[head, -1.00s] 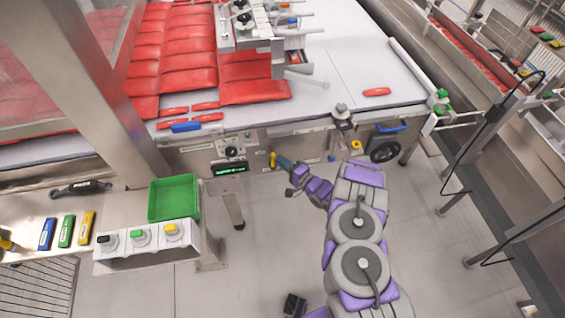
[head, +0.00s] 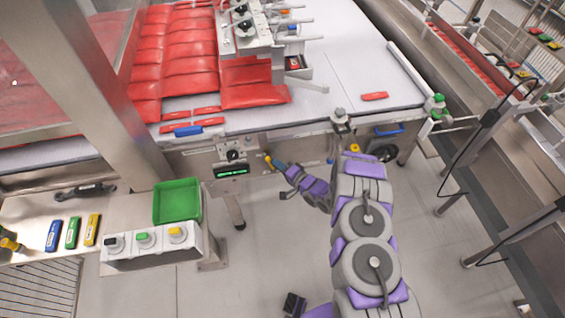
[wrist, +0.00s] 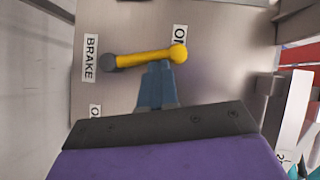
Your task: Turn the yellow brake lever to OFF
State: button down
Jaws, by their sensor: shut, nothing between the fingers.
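The yellow brake lever (wrist: 145,58) is on a metal panel in the wrist view. Its grey pivot is at the left and its round knob at the right. A BRAKE label (wrist: 90,58) is beside the pivot.
A control box with a green display (head: 231,171) is left of the lever. A green bin (head: 177,202) and a button box (head: 145,240) stand on the side table. The floor before the machine is clear.

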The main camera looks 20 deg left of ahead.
jog(key=a+n+h+p, duration=0.1)
jog(key=s+n+h, duration=0.1)
jog(key=a+n+p, duration=0.1)
jog(key=shift+s+a+r+h+p, duration=0.25)
jog(key=shift+a+h+p, duration=0.1)
jog(key=shift+h, duration=0.05)
jog(key=shift+s+a+f+n+h+p, duration=0.25)
jog(key=shift+s+a+n+h+p, duration=0.2)
jog(key=shift+a+n+h+p, duration=0.35)
jog(key=shift+s+a+f+n+t+h, duration=0.25)
jog(key=shift+a+f+n+t+h, duration=0.1)
jog(key=shift+n+h, duration=0.2)
jog(key=shift+s+a+f+n+t+h+p, duration=0.3)
jog(key=shift+a+f+n+h+p, duration=0.2)
jog(key=shift+f, duration=0.2)
jog(key=shift+s+a+f+n+t+h+p, duration=0.15)
jog(key=shift+s+a+f+n+h+p, duration=0.2)
jog(key=shift+f, duration=0.3)
jog(key=shift+s+f, duration=0.15)
jog(key=shift+f, duration=0.15)
jog(key=shift+r, duration=0.1)
